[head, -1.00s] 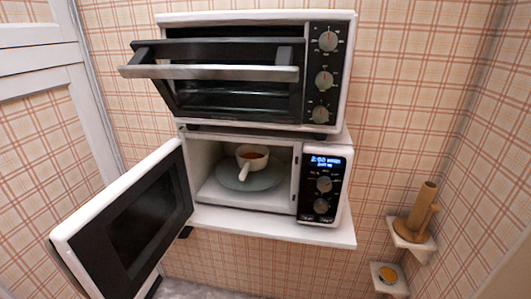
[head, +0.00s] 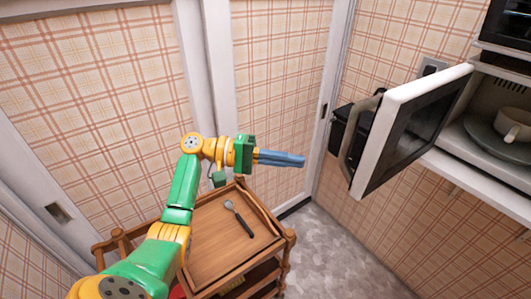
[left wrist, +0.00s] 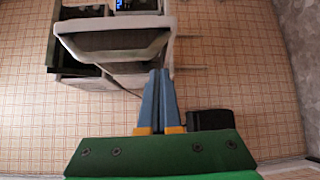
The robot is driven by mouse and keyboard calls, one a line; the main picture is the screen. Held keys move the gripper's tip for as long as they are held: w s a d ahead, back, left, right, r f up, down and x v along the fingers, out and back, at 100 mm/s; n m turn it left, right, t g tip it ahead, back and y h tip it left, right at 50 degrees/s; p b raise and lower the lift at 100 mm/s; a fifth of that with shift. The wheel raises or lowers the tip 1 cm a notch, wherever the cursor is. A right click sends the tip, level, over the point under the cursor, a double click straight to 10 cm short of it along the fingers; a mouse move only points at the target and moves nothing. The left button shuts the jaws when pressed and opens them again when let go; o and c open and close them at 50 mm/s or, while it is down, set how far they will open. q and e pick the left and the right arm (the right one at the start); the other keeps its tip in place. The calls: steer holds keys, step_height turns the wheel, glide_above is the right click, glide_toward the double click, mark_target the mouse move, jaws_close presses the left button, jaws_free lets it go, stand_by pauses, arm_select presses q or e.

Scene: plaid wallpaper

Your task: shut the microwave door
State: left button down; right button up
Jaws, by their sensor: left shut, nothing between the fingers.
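The microwave door (head: 410,130) stands wide open at the right in the head view, with a white edge, dark window and curved grey handle (head: 352,150). The microwave's cavity (head: 465,135) shows partly, with a white cup (head: 513,125) on the turntable plate (head: 485,140). My left gripper (head: 303,160) is shut and empty, its blue fingers pointing right towards the door, with a gap in the picture. In the left wrist view the fingertips (left wrist: 160,72) lie close to the pale door (left wrist: 115,48); contact cannot be told. My right gripper is not in view.
A wooden cart (head: 205,240) with a spoon (head: 238,218) on its top stands below my left arm. A black box (head: 348,130) is by the wall behind the door. The toaster oven (head: 505,25) above is cut off. Grey floor (head: 335,255) is clear below the door.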

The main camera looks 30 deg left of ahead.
mark_target(341, 161)
arm_select(q)
step_height(341, 161, up, 4)
steer(key=s+m+h, duration=0.1)
steer(key=s+m, duration=0.1)
steer(key=s, duration=0.1)
steer(key=shift+g, duration=0.4)
steer(key=p+x, duration=0.4)
steer(key=x, duration=0.6)
steer(key=shift+w+d+f, duration=0.15)
steer(key=shift+w+d, duration=0.1)
steer(key=shift+w, duration=0.1)
steer(key=shift+d, duration=0.1)
